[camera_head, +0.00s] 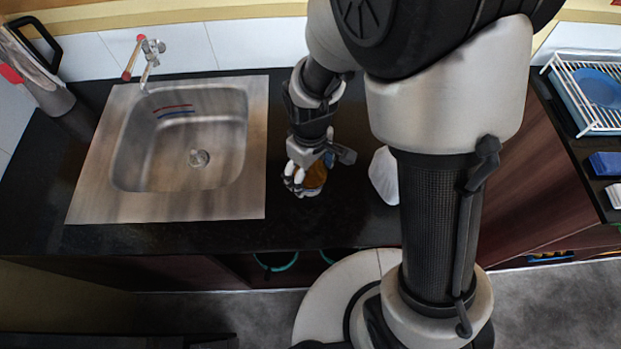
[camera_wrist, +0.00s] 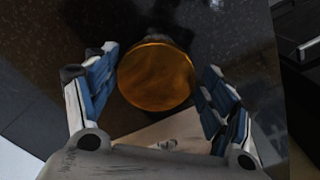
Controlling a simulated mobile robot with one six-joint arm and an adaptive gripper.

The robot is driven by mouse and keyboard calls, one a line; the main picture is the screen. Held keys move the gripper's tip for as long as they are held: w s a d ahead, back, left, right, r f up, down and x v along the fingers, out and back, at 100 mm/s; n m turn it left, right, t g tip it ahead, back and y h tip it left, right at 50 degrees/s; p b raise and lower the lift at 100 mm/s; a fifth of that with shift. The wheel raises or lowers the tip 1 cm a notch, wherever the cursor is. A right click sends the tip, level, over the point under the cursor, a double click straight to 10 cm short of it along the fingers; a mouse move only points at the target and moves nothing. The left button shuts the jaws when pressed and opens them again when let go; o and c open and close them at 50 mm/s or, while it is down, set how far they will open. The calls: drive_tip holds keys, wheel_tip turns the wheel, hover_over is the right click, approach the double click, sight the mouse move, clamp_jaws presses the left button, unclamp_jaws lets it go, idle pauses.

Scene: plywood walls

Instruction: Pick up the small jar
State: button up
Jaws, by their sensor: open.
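The small jar (camera_wrist: 156,77) shows in the wrist view as a round amber-brown top between my gripper's fingers. In the head view the jar (camera_head: 316,176) is a small brown shape on the black counter, partly hidden by my gripper. My gripper (camera_wrist: 157,88) is open and points down over the jar, with one finger on each side of it. The left finger is close to the jar's edge and the right finger is close to the other edge; I cannot tell whether either touches. My gripper also shows in the head view (camera_head: 304,178).
A steel sink (camera_head: 183,140) is set in the counter (camera_head: 290,229) to the left. A white object (camera_head: 384,176) stands right of the jar, partly hidden by my arm. A grey pitcher (camera_head: 42,82) stands far left. A dish rack (camera_head: 592,117) is at the right.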

drive_tip(key=f, duration=0.1)
drive_tip(key=f+b, duration=0.1)
drive_tip(key=f, duration=0.2)
drive_tip(key=shift+s+d+f, duration=0.1)
drive_tip(key=shift+d+f, duration=0.1)
drive_tip(key=shift+d, duration=0.15)
drive_tip(key=shift+c, duration=0.2)
drive_tip(key=c, duration=1)
